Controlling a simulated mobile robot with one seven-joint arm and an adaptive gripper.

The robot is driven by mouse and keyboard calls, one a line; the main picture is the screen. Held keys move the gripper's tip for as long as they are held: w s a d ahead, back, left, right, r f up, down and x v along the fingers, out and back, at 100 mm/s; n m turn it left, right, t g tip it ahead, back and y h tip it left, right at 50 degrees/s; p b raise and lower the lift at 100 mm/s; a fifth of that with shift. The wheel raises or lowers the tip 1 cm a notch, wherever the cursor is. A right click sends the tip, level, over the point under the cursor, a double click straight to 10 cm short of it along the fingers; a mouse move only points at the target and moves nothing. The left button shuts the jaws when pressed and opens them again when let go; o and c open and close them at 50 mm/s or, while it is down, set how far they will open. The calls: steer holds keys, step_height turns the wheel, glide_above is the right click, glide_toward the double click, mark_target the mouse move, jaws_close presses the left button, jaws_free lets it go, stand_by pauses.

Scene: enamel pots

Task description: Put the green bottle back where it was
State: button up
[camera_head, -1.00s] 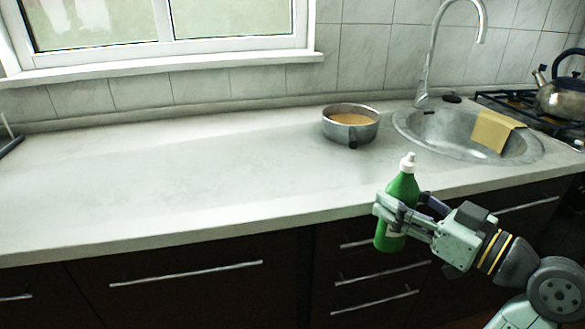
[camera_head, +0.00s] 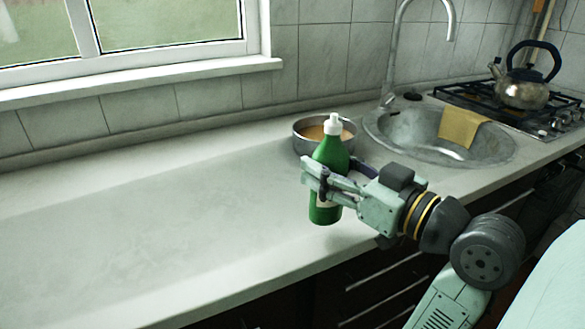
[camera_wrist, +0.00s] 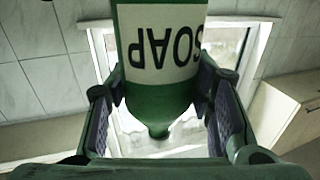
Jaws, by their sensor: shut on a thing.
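The green bottle (camera_head: 328,171) has a white cap and is upright in my gripper (camera_head: 322,186) in the head view. My gripper is shut around its body, near the front edge of the countertop. I cannot tell whether the bottle's base touches the counter. In the wrist view the bottle (camera_wrist: 162,55) shows a white label reading SOAP, upside down in the picture, between the two fingers of my gripper (camera_wrist: 160,118).
A grey pot (camera_head: 308,145) with orange-brown contents stands behind the bottle, partly hidden by it. A round sink (camera_head: 400,140) with a yellow cloth (camera_head: 460,126) lies to the right. A kettle (camera_head: 522,92) sits on the stove (camera_head: 480,97). The countertop (camera_head: 150,230) at left is clear.

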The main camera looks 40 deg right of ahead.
steer(key=w+f+p, duration=0.2)
steer(key=w+f, duration=0.2)
steer(key=w, duration=0.4)
steer(key=shift+w+f, duration=0.15)
steer(key=shift+w, duration=0.25)
steer(key=shift+f, duration=0.2)
steer(key=o, duration=1.4)
steer(key=shift+r, duration=0.1)
